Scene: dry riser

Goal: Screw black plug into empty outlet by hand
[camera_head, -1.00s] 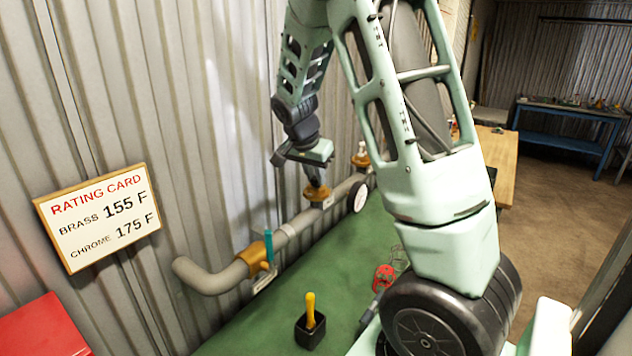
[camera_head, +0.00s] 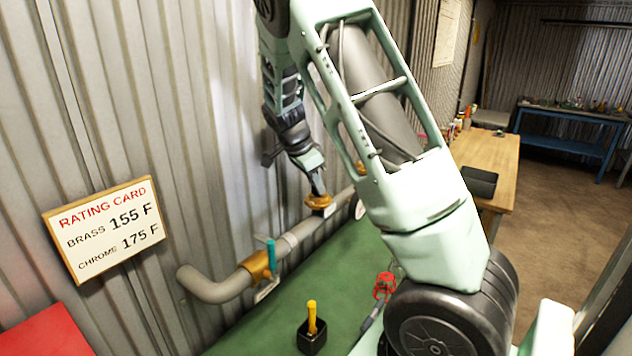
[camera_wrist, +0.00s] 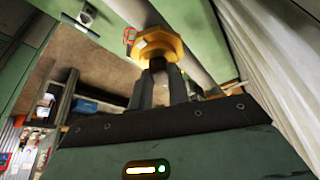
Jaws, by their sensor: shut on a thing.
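A grey pipe runs along the wall with a brass outlet (camera_head: 319,201) on its top. My gripper (camera_head: 317,185) points down at this outlet, its fingertips just above the brass. In the wrist view my gripper (camera_wrist: 160,82) is shut on the black plug (camera_wrist: 157,64), of which only a short dark piece shows between the fingers. The plug meets the middle of the brass outlet (camera_wrist: 168,45); I cannot tell how deep it sits or whether its thread has caught. The fingers hide most of the plug.
A brass valve with a teal handle (camera_head: 270,250) sits on the pipe to the left. A black holder with a yellow-handled tool (camera_head: 312,325) and a red caged item (camera_head: 384,286) are on the green surface. The corrugated wall is close behind my arm.

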